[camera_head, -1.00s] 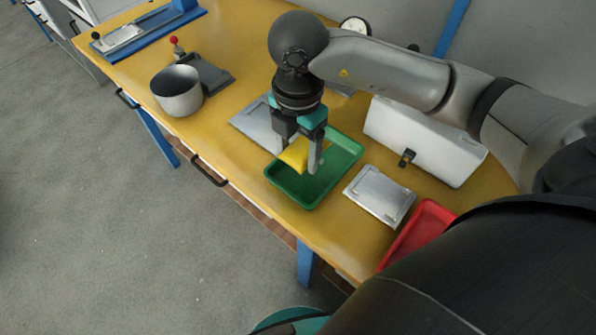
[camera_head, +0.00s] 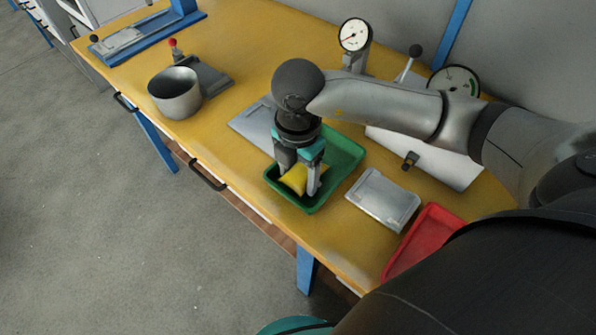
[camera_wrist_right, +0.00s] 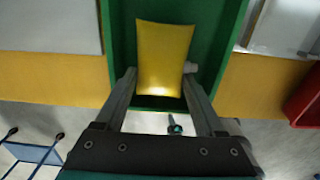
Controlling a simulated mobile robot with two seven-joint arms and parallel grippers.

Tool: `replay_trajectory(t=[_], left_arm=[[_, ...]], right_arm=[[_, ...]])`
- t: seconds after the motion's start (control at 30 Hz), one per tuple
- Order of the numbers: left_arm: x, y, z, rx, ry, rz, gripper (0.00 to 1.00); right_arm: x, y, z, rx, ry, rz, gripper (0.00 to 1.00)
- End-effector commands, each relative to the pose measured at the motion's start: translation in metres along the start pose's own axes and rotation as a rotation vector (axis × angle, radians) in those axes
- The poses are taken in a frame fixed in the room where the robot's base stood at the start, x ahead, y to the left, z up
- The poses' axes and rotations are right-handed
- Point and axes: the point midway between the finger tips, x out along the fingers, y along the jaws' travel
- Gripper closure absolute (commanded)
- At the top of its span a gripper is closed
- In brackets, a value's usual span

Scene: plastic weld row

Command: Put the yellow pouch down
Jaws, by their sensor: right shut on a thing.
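The yellow pouch (camera_head: 297,179) is between the fingers of my right gripper (camera_head: 300,188), low inside the green tray (camera_head: 345,152). In the right wrist view the pouch (camera_wrist_right: 163,58) lies between the two fingers (camera_wrist_right: 158,85), with green tray surface (camera_wrist_right: 215,40) around it. I cannot tell whether the pouch touches the tray floor. The gripper is shut on the pouch and points down. My left gripper is not in view.
A red tray (camera_head: 425,240) and a grey flat plate (camera_head: 383,198) lie right of the green tray. Another grey plate (camera_head: 250,122) lies to its left. A metal pot (camera_head: 176,95), a dial gauge (camera_head: 354,35) and a white box (camera_head: 440,165) stand on the yellow table.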

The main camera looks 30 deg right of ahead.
Motion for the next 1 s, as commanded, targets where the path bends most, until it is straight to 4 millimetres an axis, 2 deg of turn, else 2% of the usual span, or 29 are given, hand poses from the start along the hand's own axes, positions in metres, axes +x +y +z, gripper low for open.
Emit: replay_trajectory(t=[0.07,0.1,0.2,0.47,0.63,0.87,1.0], left_arm=[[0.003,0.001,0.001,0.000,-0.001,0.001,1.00],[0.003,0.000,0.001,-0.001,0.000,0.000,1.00],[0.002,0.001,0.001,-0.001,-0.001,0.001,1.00],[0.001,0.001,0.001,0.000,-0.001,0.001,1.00],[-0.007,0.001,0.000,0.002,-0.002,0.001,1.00],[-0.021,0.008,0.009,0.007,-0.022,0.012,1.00],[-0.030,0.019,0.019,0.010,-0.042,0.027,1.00]], right_arm=[[0.004,0.000,0.000,0.000,0.001,0.000,0.82],[0.004,0.000,0.000,0.000,0.001,0.000,0.28],[0.003,0.000,0.000,0.000,0.000,0.000,0.17],[0.002,0.000,0.000,0.000,0.000,0.000,0.16],[-0.010,0.000,0.000,0.000,-0.001,0.001,0.16],[-0.061,0.001,0.000,-0.002,-0.001,0.005,0.16],[-0.091,0.001,0.000,-0.001,-0.001,0.004,0.16]])
